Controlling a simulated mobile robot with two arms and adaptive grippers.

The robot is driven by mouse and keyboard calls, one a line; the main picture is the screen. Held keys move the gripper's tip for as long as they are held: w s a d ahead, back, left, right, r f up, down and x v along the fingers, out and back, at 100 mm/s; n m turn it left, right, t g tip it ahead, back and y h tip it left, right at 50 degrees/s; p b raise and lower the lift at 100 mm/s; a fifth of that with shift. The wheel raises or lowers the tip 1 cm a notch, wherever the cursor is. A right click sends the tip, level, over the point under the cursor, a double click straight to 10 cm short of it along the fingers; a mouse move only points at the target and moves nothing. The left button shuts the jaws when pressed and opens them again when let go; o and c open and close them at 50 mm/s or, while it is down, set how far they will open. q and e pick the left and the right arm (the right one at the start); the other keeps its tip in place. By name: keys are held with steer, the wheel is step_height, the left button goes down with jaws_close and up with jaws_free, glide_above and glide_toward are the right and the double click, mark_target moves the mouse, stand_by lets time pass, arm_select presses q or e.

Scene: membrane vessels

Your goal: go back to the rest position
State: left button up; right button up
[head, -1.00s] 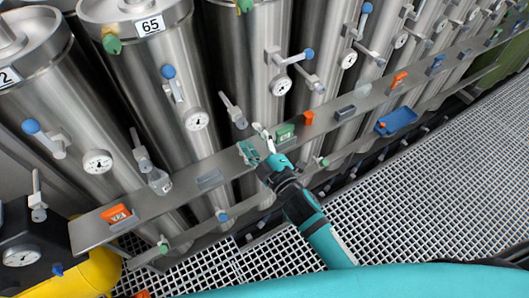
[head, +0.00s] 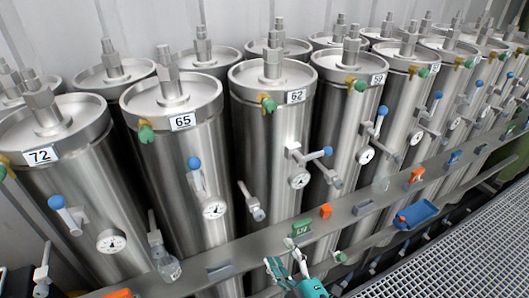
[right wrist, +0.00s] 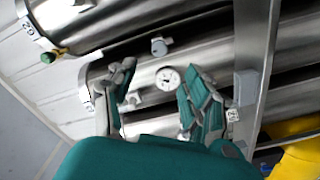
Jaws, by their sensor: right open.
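My right gripper (head: 287,262) shows at the bottom middle of the head view, just in front of the long metal rail (head: 250,252). It is open, with nothing between its fingers. In the right wrist view its two teal fingers (right wrist: 155,100) stand wide apart, with a vessel gauge (right wrist: 168,78) showing beyond them. My left gripper is in neither view.
Steel vessels, among them number 65 (head: 175,150) and number 62 (head: 268,125), stand in rows behind the rail. A grating floor (head: 450,262) is open at right.

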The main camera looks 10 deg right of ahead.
steer(key=s+d+f+m+g+h, duration=0.1)
steer(key=s+d+f+m+g, duration=0.2)
steer(key=f, duration=0.9)
steer(key=s+d+f+m+g+h, duration=0.2)
steer(key=s+f, duration=0.2)
steer(key=f, duration=0.7)
steer(key=s+d+f+m+g+h, duration=0.1)
steer(key=s+d+f+m+g, duration=0.2)
steer(key=f, duration=0.9)
steer(key=s+d+f+m+g, duration=0.1)
steer(key=s+d+f+g, duration=0.1)
steer(key=s+f, duration=0.3)
steer(key=s+d+f+m+g+h, duration=0.1)
steer(key=s+f, duration=0.4)
steer(key=s, duration=0.7)
steer(key=s+d+f+m+g+h, duration=0.1)
steer(key=s+d+f+g, duration=0.3)
steer(key=s, duration=0.5)
steer(key=shift+s+f+m+g+b, duration=0.35)
steer(key=shift+f+m+g, duration=0.15)
steer(key=shift+f+m, duration=0.35)
